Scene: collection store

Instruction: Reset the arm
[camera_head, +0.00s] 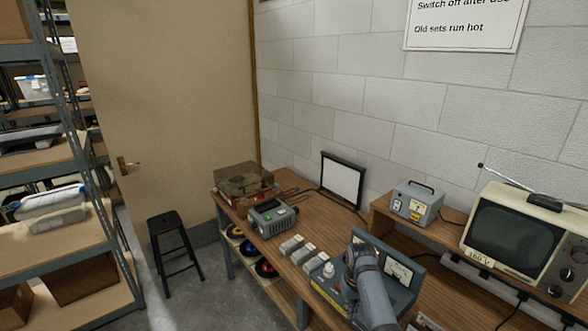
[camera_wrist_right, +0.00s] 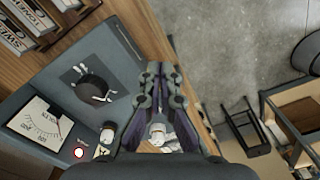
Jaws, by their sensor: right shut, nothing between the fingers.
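My right arm reaches in from the bottom of the head view, over a blue-grey meter box on the wooden bench. My right gripper (camera_head: 352,281) is partly hidden there by the arm. In the right wrist view its dark fingers (camera_wrist_right: 162,72) are together and nothing shows between them. Beside them is the meter box (camera_wrist_right: 60,110), with a large black knob, a white dial and a lit red lamp. The box's meters (camera_head: 398,272) also show in the head view. My left gripper is in neither view.
On the bench (camera_head: 325,225) stand a record player (camera_head: 243,180), a grey device with green buttons (camera_head: 272,217), small pale blocks (camera_head: 303,254) and a white panel (camera_head: 342,181). A television (camera_head: 520,240) and grey box (camera_head: 416,203) are at right. A black stool (camera_head: 170,235) stands left.

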